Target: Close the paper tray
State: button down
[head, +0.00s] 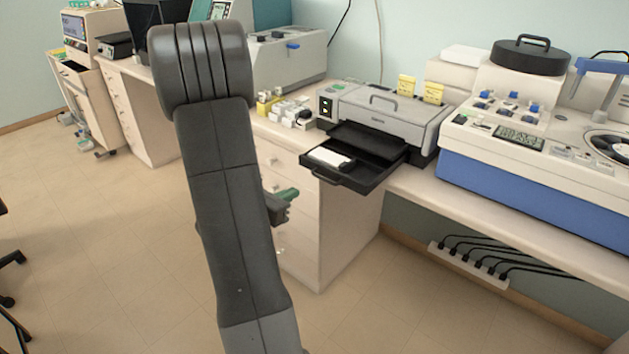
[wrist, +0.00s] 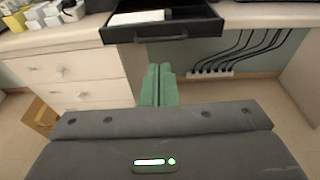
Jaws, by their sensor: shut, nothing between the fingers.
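The paper tray (head: 372,178) is a black drawer pulled out from the front of a grey printer (head: 385,115) on the counter. White paper (head: 328,156) lies in it. In the wrist view the tray (wrist: 195,28) is at the top, with its front handle (wrist: 160,38) facing me. My gripper (wrist: 158,75) has green fingers that are shut and empty. They point toward the tray, appearing just below its handle and apart from it. In the head view my gripper (head: 288,195) is partly hidden behind my arm, left of and below the tray.
Small boxes and bottles (head: 285,110) stand on the counter left of the printer. A blue and white analyser (head: 530,165) stands to the right. Drawers (head: 300,225) are below the counter. A power strip with cables (head: 468,262) is by the wall. The floor in front is clear.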

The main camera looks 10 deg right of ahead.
aim_at(322, 179)
jog(key=p+x, duration=0.1)
jog(key=x, duration=0.9)
jog(key=shift+w+d+f+p, duration=0.15)
jog(key=shift+d+p, duration=0.1)
jog(key=shift+p, duration=0.15)
jog(key=shift+w, duration=0.1)
